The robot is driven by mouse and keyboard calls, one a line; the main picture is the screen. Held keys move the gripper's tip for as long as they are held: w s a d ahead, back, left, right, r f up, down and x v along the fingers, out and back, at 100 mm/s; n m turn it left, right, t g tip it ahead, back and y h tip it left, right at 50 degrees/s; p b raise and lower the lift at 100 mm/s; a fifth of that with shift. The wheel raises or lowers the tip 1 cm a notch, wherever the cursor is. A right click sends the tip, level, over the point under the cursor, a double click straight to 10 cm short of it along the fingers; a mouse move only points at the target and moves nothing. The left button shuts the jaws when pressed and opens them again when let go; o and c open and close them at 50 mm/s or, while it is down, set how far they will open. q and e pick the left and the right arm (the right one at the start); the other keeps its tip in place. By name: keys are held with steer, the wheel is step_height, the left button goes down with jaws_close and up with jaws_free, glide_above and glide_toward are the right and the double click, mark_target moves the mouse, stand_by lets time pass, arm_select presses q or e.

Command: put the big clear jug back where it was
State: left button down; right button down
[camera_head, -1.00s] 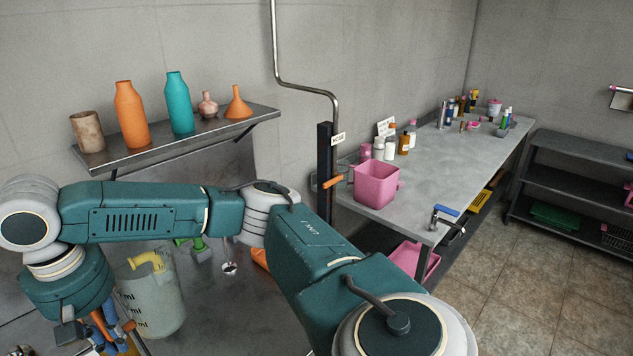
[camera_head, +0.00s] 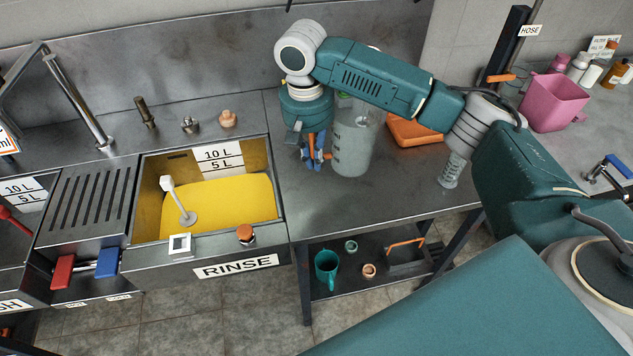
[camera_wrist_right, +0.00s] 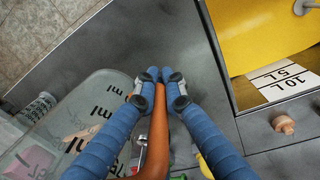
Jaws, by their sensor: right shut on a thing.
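The big clear jug (camera_head: 352,145) has black "ml" marks on its wall and is upright at the counter right of the rinse sink. I cannot tell whether its base touches the counter. It also fills the lower left of the right wrist view (camera_wrist_right: 75,125). My right gripper (camera_head: 314,160) is on the jug's left side, its blue fingers closed around an orange handle beside the jug wall. In the right wrist view, the fingertips (camera_wrist_right: 160,75) meet around this handle (camera_wrist_right: 157,135). My left gripper is out of view.
The rinse sink (camera_head: 147,205) with yellow liquid lies left of the jug. An orange tray (camera_head: 418,131) and a clear cylinder (camera_head: 452,170) stand to its right. The counter (camera_head: 330,212) in front is bare.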

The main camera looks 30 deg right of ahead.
glide_above(315, 195)
step_height(315, 195, down, 5)
steer(key=shift+r, duration=0.1)
step_height(315, 195, down, 4)
steer(key=shift+p, duration=0.5)
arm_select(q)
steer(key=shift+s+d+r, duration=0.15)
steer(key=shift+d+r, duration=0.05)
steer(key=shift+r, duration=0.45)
arm_select(e)
steer(key=shift+w+f, duration=0.1)
steer(key=shift+f, duration=0.35)
steer(key=c, duration=1.8)
jaws_free()
steer(key=shift+f, duration=0.15)
steer(key=shift+c, duration=0.2)
